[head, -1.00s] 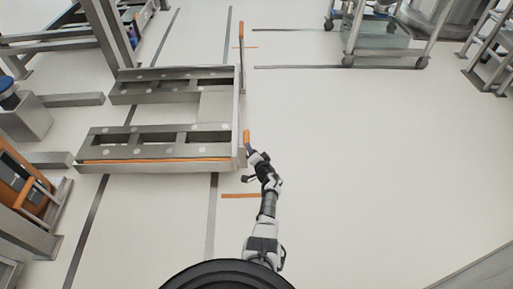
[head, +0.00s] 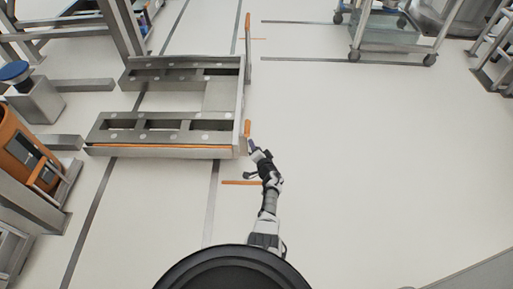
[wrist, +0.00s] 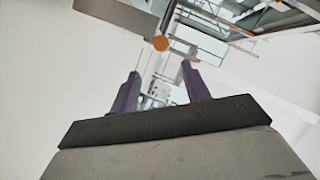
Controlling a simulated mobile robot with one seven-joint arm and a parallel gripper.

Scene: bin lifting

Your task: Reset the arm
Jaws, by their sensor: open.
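My arm reaches forward from my base in the head view. My gripper (head: 252,146) is at its far end, close to the near right corner of a grey metal pallet frame (head: 172,150). An upright orange-tipped handle (head: 247,128) stands at that corner, just beyond the fingertips. In the wrist view my gripper (wrist: 160,80) shows two purple fingers spread apart with nothing between them. The round orange handle end (wrist: 161,43) shows beyond the gap between the fingers, apart from them.
An orange bin (head: 22,150) sits in a metal rack at the left. A wheeled cart (head: 385,35) stands at the back right. A second orange handle (head: 248,22) is at the frame's far corner. The floor (head: 370,160) on the right is clear.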

